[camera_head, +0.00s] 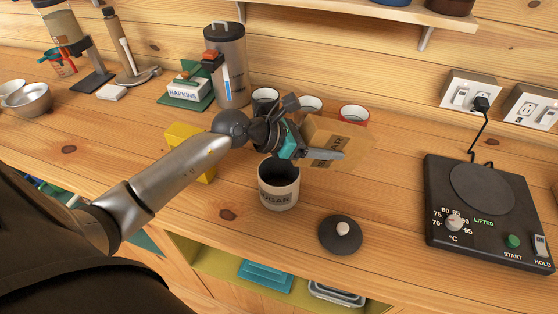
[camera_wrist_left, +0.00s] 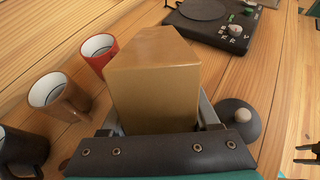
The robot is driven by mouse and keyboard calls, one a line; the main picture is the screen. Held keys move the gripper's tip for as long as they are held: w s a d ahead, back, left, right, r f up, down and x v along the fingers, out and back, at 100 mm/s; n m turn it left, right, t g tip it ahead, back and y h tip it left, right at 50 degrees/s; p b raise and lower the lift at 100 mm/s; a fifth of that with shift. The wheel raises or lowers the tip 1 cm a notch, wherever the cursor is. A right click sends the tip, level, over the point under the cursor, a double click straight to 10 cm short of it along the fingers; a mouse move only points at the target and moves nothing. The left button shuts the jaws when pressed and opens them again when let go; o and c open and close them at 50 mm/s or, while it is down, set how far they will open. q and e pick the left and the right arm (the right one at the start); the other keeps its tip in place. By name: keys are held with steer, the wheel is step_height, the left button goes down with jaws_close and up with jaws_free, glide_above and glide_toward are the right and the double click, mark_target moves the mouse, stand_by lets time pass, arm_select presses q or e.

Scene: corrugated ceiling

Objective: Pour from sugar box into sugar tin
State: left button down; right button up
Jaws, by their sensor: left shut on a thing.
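My left gripper (camera_head: 297,142) is shut on the brown sugar box (camera_head: 335,143). It holds the box tilted on its side, above and to the right of the sugar tin. In the left wrist view the box (camera_wrist_left: 155,85) fills the space between the fingers. The sugar tin (camera_head: 278,192) stands upright and open on the counter, its inside dark. Its lid (camera_head: 340,235), dark with a pale knob, lies on the counter to the right. No stream of sugar is visible. Dark prongs, likely my right gripper (camera_wrist_left: 306,154), show small at the wrist view's right edge.
Cups stand behind the box, among them a red one (camera_head: 354,116). A yellow box (camera_head: 190,147) is partly hidden by my left arm. A hot plate (camera_head: 485,205) is at right, and a tall canister (camera_head: 228,65) and napkin holder (camera_head: 187,88) are behind.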

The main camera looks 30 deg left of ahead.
mark_target(352, 129)
arm_select(q)
steer(key=shift+w+d+f+g+y+p, duration=0.25)
steer(key=shift+g+y+p, duration=0.35)
steer(key=shift+p, duration=0.95)
steer(key=g+y+p, duration=0.1)
steer(key=p, duration=0.3)
steer(key=shift+r, duration=0.1)
steer(key=shift+w+d+f+g+y+p, duration=0.15)
steer(key=shift+w+f+g+y+p, duration=0.1)
steer(key=shift+f+g+y+p, duration=0.55)
steer(key=shift+w+d+r+g+y+p, duration=0.25)
steer(key=shift+w+d+g+y+p, duration=0.15)
steer(key=shift+g+p, duration=0.25)
steer(key=shift+w+d+f+g+y, duration=0.15)
steer(key=shift+w+d+g+y, duration=0.25)
steer(key=shift+w+g+y, duration=0.25)
steer(key=shift+d+f+g+y+b, duration=0.15)
steer(key=shift+d+g+y+b, duration=0.1)
steer(key=shift+g+b, duration=0.2)
steer(key=shift+w+d+f+g+y+b, duration=0.15)
steer(key=shift+w+f+g+y+b, duration=0.15)
steer(key=shift+g+y+b, duration=0.4)
steer(key=shift+w+d+f+g+b, duration=0.2)
steer(key=shift+g+b, duration=0.15)
steer(key=shift+b, duration=0.9)
steer(key=shift+y, duration=0.3)
step_height(352, 129, up, 6)
steer(key=p, duration=0.4)
steer(key=shift+r+p, duration=0.1)
steer(key=shift+p, duration=0.2)
